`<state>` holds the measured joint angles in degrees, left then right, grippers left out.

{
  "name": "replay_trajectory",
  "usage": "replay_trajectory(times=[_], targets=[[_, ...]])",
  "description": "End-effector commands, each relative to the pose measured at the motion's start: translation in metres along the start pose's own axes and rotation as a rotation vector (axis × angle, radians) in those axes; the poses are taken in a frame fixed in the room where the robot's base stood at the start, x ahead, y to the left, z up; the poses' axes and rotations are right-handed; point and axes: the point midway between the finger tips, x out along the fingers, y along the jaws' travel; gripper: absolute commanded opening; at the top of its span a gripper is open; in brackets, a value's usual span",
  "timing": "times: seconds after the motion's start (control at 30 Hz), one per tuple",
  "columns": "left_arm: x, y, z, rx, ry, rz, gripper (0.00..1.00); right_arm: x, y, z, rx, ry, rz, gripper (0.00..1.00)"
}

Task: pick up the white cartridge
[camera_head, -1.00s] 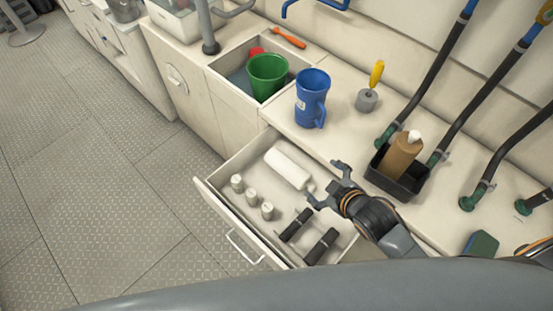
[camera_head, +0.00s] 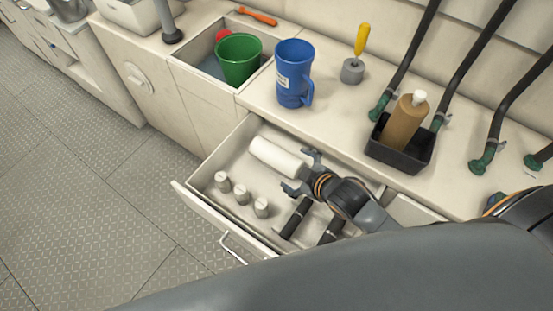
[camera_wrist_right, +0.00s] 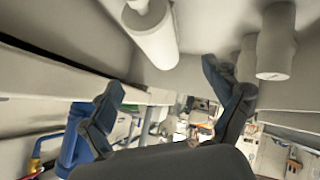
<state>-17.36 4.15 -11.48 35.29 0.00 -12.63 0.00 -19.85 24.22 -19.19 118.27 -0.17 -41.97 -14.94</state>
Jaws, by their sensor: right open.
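The white cartridge (camera_head: 278,157) lies on its side in the open drawer (camera_head: 207,208), toward the drawer's back. It also shows at the top of the right wrist view (camera_wrist_right: 153,35), beyond the fingers. My right gripper (camera_head: 298,174) is open at the cartridge's right end, low over the drawer. Its fingers show spread in the right wrist view (camera_wrist_right: 170,100), with nothing between them. From these views I cannot tell whether a finger touches the cartridge. My left gripper is not in view.
Several small white-capped cylinders (camera_head: 242,194) stand left in the drawer, and dark cylinders (camera_head: 296,218) lie at its right. On the counter are a blue jug (camera_head: 293,75), a yellow-handled tool (camera_head: 361,42) and a bottle (camera_head: 405,120) in a black tray (camera_head: 398,154). A green bucket (camera_head: 239,60) sits in the sink.

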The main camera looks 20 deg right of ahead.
Motion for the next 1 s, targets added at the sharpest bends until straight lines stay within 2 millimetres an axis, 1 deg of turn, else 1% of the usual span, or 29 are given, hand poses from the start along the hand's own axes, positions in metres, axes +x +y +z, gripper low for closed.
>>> replay_trajectory(times=[0.03,0.1,0.2,0.3,0.57,0.7,0.8,0.9,1.0], targets=[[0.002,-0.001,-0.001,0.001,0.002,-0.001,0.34,0.011,0.001,-0.001,0.001,0.001,0.001,0.89],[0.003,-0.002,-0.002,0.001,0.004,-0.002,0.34,0.026,0.001,-0.001,0.002,0.001,0.002,0.89],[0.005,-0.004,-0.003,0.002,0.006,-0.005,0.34,0.045,0.001,-0.002,0.002,0.002,0.001,0.89],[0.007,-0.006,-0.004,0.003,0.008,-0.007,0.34,0.06,0.001,-0.001,0.002,0.002,0.0,0.89],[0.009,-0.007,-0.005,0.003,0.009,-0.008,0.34,0.079,0.001,-0.003,0.002,0.001,0.0,0.89],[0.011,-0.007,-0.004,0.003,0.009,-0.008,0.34,0.101,0.002,-0.006,0.001,0.001,0.001,0.89],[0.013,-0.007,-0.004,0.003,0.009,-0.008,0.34,0.114,0.002,-0.005,0.0,0.0,0.0,0.89],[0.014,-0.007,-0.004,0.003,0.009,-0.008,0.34,0.121,0.002,-0.005,0.0,0.002,0.0,0.89],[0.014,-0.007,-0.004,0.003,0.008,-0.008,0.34,0.122,0.002,-0.005,0.0,0.001,-0.001,0.89]])
